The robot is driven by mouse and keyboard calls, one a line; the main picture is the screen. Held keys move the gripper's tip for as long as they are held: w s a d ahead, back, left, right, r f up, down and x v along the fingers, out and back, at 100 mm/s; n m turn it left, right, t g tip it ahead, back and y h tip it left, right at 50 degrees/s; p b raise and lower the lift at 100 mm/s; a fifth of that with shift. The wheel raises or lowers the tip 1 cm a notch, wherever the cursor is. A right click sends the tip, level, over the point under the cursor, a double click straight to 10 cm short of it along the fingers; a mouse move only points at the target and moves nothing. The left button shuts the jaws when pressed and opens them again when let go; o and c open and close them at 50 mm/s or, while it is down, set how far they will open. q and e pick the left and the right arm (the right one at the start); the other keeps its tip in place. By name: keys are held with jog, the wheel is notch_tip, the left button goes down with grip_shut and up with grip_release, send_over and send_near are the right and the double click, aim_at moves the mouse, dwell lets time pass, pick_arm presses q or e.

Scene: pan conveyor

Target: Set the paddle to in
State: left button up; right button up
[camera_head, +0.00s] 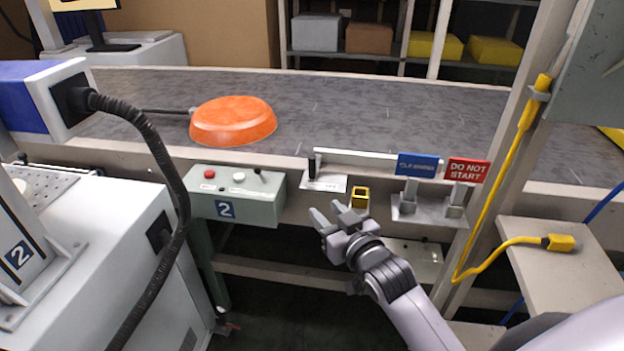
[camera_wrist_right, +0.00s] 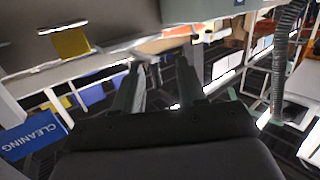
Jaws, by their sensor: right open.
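A long pale bar (camera_head: 370,157), which looks like the paddle, lies along the near edge of the conveyor with a black post (camera_head: 313,166) at its left end. I cannot read its in/out marking on the small white label plate (camera_head: 323,182) below. A yellow square piece (camera_head: 360,196) hangs on the conveyor's front, and a yellow piece (camera_wrist_right: 71,43) also shows in the right wrist view. My right gripper (camera_head: 329,212) is open and empty, just below and left of the yellow piece, apart from the bar. It also shows in the right wrist view (camera_wrist_right: 160,78). My left gripper is out of view.
An orange pan (camera_head: 233,121) lies upside down on the conveyor (camera_head: 420,110). A control box (camera_head: 235,192) marked 2 is left of my gripper. Blue (camera_head: 417,165) and red "DO NOT START" (camera_head: 467,171) tags hang at right. A yellow cable (camera_head: 487,215) runs down the right post.

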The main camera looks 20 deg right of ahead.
aim_at(314, 164)
jog(key=shift+m+t+h, duration=0.3)
jog(key=shift+m+t, duration=0.1)
jog(key=shift+t, duration=0.4)
jog(key=shift+w+d+r+b, duration=0.3)
jog(key=shift+w+r, duration=0.6)
jog(key=shift+w, duration=0.95)
jog(key=shift+w+d+r+b, duration=0.15)
jog(key=shift+w+r+b, duration=0.25)
jog(key=shift+w+r, duration=1)
jog(key=shift+w+d+r+b, duration=0.2)
jog(key=shift+w+r+b, duration=0.2)
jog(key=shift+w, duration=1.9)
grip_shut()
